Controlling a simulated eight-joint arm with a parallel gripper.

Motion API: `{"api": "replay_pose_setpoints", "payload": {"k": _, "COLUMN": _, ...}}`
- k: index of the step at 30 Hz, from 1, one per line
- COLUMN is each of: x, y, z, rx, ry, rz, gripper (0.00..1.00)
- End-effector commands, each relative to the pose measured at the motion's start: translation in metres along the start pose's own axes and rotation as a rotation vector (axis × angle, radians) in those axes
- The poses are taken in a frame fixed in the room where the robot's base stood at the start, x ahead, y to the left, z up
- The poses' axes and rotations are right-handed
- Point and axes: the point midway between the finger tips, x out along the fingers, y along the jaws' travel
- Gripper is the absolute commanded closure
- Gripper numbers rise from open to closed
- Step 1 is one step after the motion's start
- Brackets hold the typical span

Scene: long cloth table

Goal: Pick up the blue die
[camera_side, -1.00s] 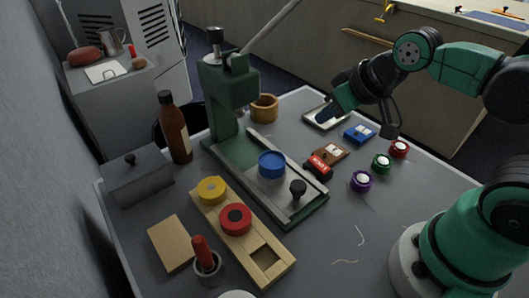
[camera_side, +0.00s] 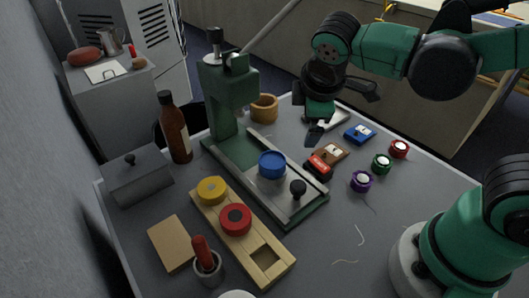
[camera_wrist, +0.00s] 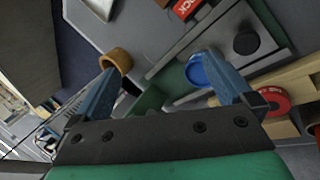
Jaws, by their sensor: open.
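The blue die (camera_side: 271,160) is a round blue disc lying on the metal slide of the green press (camera_side: 238,100). In the wrist view the blue die (camera_wrist: 196,72) shows beside my right-hand finger, which hides part of it. My gripper (camera_side: 345,117) is open and empty. In the side view it hangs above the far part of the table, to the right of the press and up from the die. In the wrist view my gripper (camera_wrist: 161,66) has its two blue fingers spread wide.
A black knob (camera_side: 298,187) stands on the slide near the die. A wooden rack (camera_side: 265,255) with a yellow disc (camera_side: 211,189) and a red disc (camera_side: 235,218) lies to the front left. Small boxes (camera_side: 319,165) and coloured round tins (camera_side: 361,181) sit to the right.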

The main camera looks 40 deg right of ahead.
Motion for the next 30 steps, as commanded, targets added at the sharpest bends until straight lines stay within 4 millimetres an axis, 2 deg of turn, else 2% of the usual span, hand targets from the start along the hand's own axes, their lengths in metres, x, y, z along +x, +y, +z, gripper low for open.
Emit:
{"api": "replay_pose_setpoints", "payload": {"k": 1, "x": 0.000, "y": -0.001, "z": -0.012, "rx": -0.164, "ry": -0.064, "rz": 0.031, "gripper": 0.00}}
{"api": "replay_pose_setpoints", "payload": {"k": 6, "x": -0.005, "y": -0.007, "z": -0.044, "rx": -0.681, "ry": -0.344, "rz": 0.145, "gripper": 0.00}}
{"api": "replay_pose_setpoints", "payload": {"k": 9, "x": -0.011, "y": -0.018, "z": -0.062, "rx": -0.903, "ry": -0.505, "rz": 0.198, "gripper": 0.00}}
{"api": "replay_pose_setpoints", "payload": {"k": 12, "x": -0.018, "y": -0.031, "z": -0.074, "rx": -1.049, "ry": -0.639, "rz": 0.232, "gripper": 0.00}}
{"api": "replay_pose_setpoints", "payload": {"k": 17, "x": -0.024, "y": -0.047, "z": -0.083, "rx": -1.160, "ry": -0.760, "rz": 0.253, "gripper": 0.00}}
{"api": "replay_pose_setpoints", "payload": {"k": 20, "x": -0.020, "y": -0.052, "z": -0.084, "rx": -1.177, "ry": -0.785, "rz": 0.255, "gripper": 0.00}}
{"api": "replay_pose_setpoints", "payload": {"k": 30, "x": 0.032, "y": -0.078, "z": -0.083, "rx": -1.177, "ry": -0.785, "rz": 0.255, "gripper": 0.00}}
